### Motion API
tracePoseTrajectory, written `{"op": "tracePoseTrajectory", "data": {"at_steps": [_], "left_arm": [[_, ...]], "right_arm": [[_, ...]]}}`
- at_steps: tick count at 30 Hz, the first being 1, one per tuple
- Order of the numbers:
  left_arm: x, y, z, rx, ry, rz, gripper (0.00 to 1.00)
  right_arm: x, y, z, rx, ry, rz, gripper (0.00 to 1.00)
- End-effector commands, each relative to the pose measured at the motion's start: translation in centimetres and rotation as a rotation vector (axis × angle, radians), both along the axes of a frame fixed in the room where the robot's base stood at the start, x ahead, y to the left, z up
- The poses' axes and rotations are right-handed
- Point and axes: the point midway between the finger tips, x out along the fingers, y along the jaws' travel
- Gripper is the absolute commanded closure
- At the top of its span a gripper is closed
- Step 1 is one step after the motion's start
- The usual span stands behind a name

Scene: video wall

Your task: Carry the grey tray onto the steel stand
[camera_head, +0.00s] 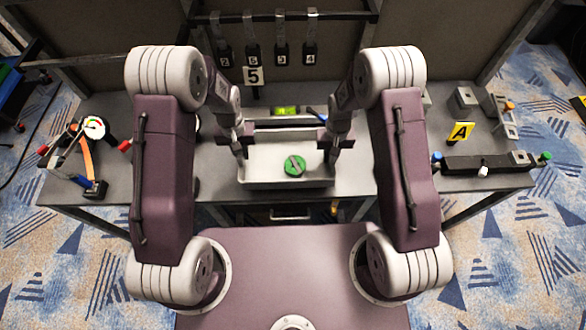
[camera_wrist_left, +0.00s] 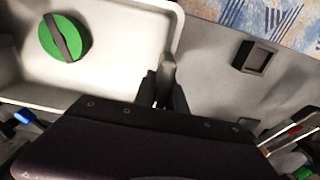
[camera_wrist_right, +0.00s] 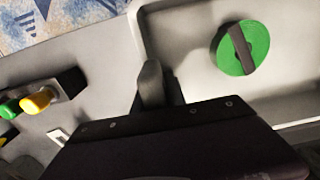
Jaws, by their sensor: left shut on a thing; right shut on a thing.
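The grey tray (camera_head: 258,171) is a shallow light-grey box between my two arms, over the near-middle of the dark table. A green round knob-like piece with a dark bar (camera_head: 294,165) lies inside it. My left gripper (camera_head: 241,148) is shut on the tray's left side; the left wrist view shows its fingers (camera_wrist_left: 165,88) at the tray wall. My right gripper (camera_head: 332,150) is shut on the right side; its fingers (camera_wrist_right: 152,88) show at the wall in the right wrist view. I cannot tell whether the tray touches the table. I cannot clearly identify the steel stand.
The table (camera_head: 225,205) holds a gauge with hoses (camera_head: 94,128) at left. A yellow "A" marker (camera_head: 461,131) and a black bar with coloured knobs (camera_head: 488,163) are at right.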

Motion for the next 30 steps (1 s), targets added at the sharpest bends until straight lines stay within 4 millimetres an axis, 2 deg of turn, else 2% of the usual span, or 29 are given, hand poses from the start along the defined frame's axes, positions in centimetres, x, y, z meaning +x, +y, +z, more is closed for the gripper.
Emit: {"op": "tracePoseTrajectory", "data": {"at_steps": [17,30], "left_arm": [[0.0,0.0,-0.9,0.0,0.0,0.0,1.0],[0.0,0.0,-5.0,0.0,0.0,0.0,1.0]], "right_arm": [[0.0,0.0,-0.9,0.0,-0.001,0.0,1.0],[0.0,0.0,-5.0,0.0,-0.001,0.0,1.0]]}}
